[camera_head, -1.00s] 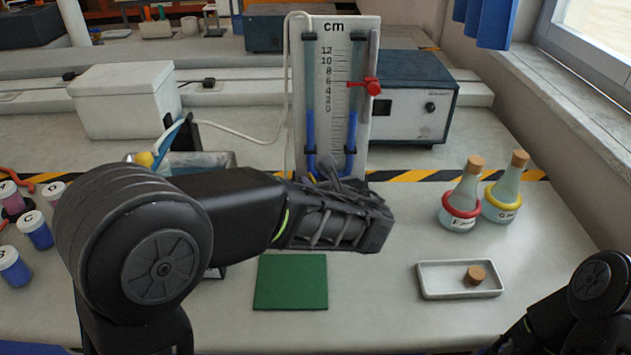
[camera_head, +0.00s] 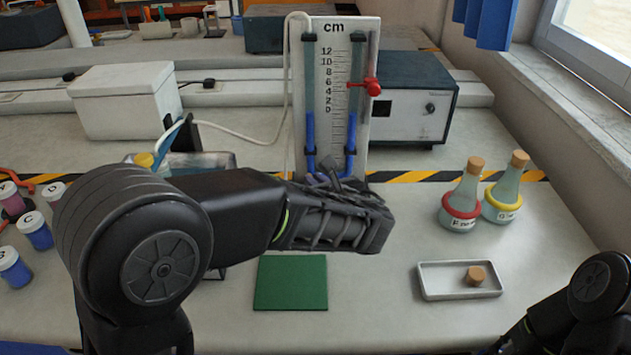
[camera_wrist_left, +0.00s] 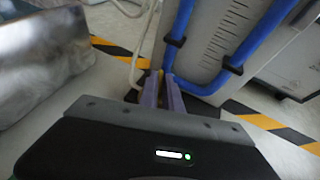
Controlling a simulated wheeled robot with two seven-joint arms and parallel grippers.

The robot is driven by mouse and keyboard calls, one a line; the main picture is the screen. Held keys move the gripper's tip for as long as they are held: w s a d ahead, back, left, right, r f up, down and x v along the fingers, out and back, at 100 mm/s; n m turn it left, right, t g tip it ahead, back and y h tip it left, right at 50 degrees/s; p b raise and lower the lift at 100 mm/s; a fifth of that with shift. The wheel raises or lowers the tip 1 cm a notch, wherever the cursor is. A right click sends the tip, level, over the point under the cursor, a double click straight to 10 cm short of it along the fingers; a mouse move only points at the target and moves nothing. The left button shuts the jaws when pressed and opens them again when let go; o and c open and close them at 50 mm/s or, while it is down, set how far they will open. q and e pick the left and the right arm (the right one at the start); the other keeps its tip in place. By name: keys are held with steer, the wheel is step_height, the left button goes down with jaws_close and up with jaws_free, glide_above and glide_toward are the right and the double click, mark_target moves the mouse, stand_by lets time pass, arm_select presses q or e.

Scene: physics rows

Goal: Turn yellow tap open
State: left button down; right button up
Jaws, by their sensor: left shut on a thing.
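The manometer board (camera_head: 365,60) marked "cm" stands upright beyond my left gripper (camera_head: 338,178), with blue liquid in its U-tube. My left gripper's fingers (camera_wrist_left: 160,92) are closed together at the foot of the board, around a small part there. A speck of yellow (camera_wrist_left: 160,72) shows at the fingertips in the left wrist view; I take it for the yellow tap, mostly hidden by the fingers. In the head view the gripper body hides that spot.
A grey container (camera_wrist_left: 45,65) stands left of the board. Two stoppered flasks (camera_head: 462,200) (camera_head: 503,192) stand on the right. A green mat (camera_head: 290,283) and a white tray (camera_head: 435,282) with a cork lie in front. A blue-grey instrument (camera_head: 415,95) stands behind.

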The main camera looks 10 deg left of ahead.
arm_select(q)
steer(key=shift+w+d+r+n+g+y+p, duration=0.15)
steer(key=shift+n+g+y+p, duration=0.35)
steer(key=shift+n+y+p, duration=0.55)
steer(key=n+g+y+p, duration=0.1)
steer(key=n+g+p, duration=0.1)
steer(key=p, duration=0.3)
steer(key=n+g+y+p, duration=0.1)
steer(key=n+g+p, duration=0.1)
steer(key=p, duration=0.3)
steer(key=n+g+y+p, duration=0.2)
steer(key=n+g+p, duration=0.1)
steer(key=p, duration=0.2)
steer(key=shift+w+d+r+p, duration=0.2)
steer(key=shift+w+d+p, duration=0.05)
steer(key=shift+w+p, duration=0.1)
steer(key=shift+f+g+p, duration=0.2)
steer(key=shift+g+p, duration=0.2)
steer(key=shift+p, duration=0.15)
steer(key=shift+f+n, duration=0.1)
steer(key=shift+n, duration=0.15)
steer(key=c, duration=1.5)
jaws_free()
steer(key=shift+c, duration=0.2)
